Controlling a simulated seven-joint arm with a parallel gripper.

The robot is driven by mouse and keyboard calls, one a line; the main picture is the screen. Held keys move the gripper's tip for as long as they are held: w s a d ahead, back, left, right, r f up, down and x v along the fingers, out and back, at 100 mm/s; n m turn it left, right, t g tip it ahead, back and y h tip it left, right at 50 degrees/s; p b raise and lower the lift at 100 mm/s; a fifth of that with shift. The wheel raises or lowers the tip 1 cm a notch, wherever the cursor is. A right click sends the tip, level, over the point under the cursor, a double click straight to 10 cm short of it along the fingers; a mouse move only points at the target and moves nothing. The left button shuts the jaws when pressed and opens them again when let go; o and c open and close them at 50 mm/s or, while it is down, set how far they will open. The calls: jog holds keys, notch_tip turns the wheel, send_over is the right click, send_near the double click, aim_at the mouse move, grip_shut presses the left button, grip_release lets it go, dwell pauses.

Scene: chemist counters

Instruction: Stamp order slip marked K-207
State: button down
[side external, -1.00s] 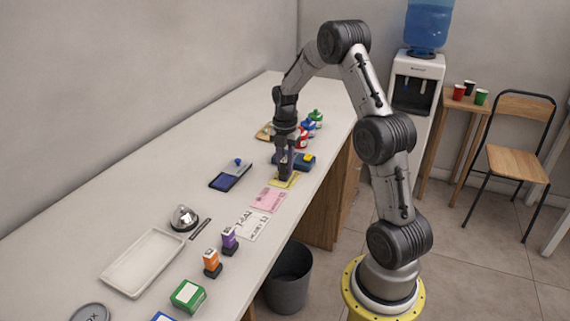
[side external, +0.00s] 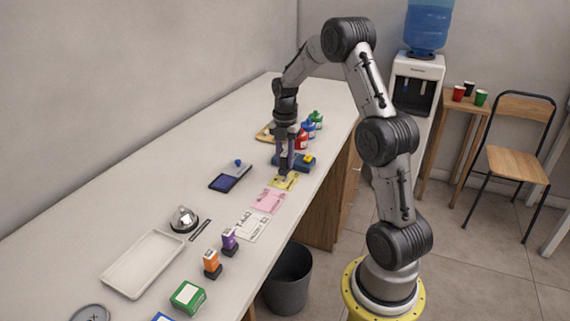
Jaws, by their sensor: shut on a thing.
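My gripper (side external: 284,166) points down over the far end of the row of slips and is shut on a small stamp, mostly hidden by the fingers. It is just above or at the far-left edge of the yellow slip (side external: 288,183); I cannot tell whether the stamp touches the paper. A pink slip (side external: 267,201) and a white slip (side external: 252,227) lie nearer the camera. The slips carry dark print, too small to read surely as K-207. An open blue ink pad (side external: 224,182) lies left of the gripper. A purple stamp (side external: 229,240) and an orange stamp (side external: 212,263) stand upright nearer the camera.
Close behind my gripper are a blue-and-yellow object (side external: 303,162) and several bottles (side external: 308,131). A bell (side external: 184,217), a white tray (side external: 143,263) and a green box (side external: 188,296) lie nearer the camera. The counter's left side (side external: 130,200) is clear.

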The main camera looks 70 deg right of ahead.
jog(key=shift+r, duration=2.3)
